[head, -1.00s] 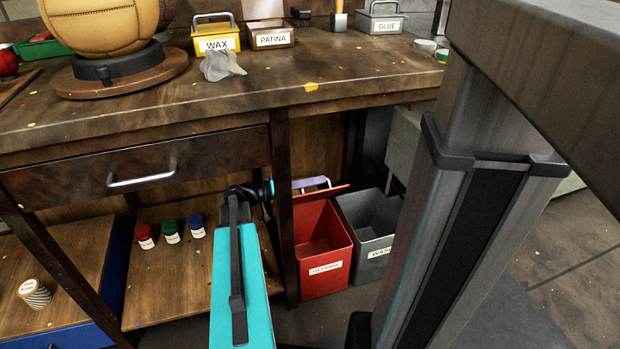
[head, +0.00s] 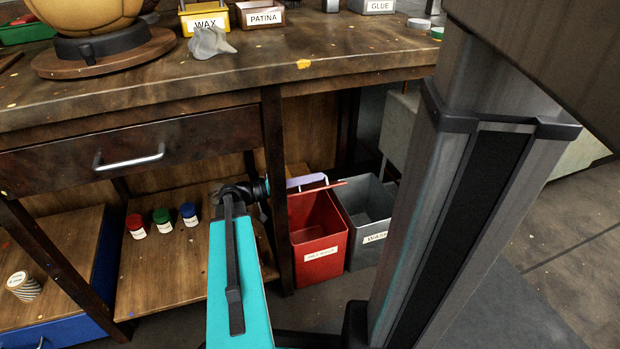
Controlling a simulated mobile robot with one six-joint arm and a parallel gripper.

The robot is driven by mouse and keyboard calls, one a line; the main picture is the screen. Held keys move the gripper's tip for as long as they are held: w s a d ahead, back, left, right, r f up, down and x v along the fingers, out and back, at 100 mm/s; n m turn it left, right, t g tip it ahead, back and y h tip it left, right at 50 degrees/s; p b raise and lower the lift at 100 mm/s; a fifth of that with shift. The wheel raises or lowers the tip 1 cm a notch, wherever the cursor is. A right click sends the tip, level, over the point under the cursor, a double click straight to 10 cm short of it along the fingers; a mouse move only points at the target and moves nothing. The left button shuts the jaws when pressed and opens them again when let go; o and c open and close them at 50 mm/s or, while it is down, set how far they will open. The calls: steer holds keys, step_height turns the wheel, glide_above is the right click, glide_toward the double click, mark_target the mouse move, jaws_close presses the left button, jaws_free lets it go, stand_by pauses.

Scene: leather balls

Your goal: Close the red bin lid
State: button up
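The red bin (head: 320,263) stands on the floor beneath the workbench, right of a dark wooden leg. Its top is open and I see into its inside. The red lid (head: 333,186) shows as a thin, nearly edge-on strip at the back of the opening, raised off the bin. A lavender handle (head: 307,180) shows behind it. My teal arm reaches up from the bottom, and its dark wrist joint is left of the bin, near the bench leg. My gripper itself is not visible; it may be hidden behind that leg.
A grey bin (head: 365,225) stands close against the red bin's right side. The bench leg (head: 275,190) stands at its left. A shelf (head: 180,265) holds several small jars. A large grey column (head: 440,220) fills the right foreground.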

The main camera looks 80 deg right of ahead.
steer(key=shift+o, duration=0.9)
steer(key=shift+p+v, duration=0.35)
steer(key=shift+v, duration=0.45)
steer(key=p+v, duration=0.3)
steer(key=v, duration=0.9)
steer(key=shift+p, duration=0.4)
steer(key=shift+w, duration=0.1)
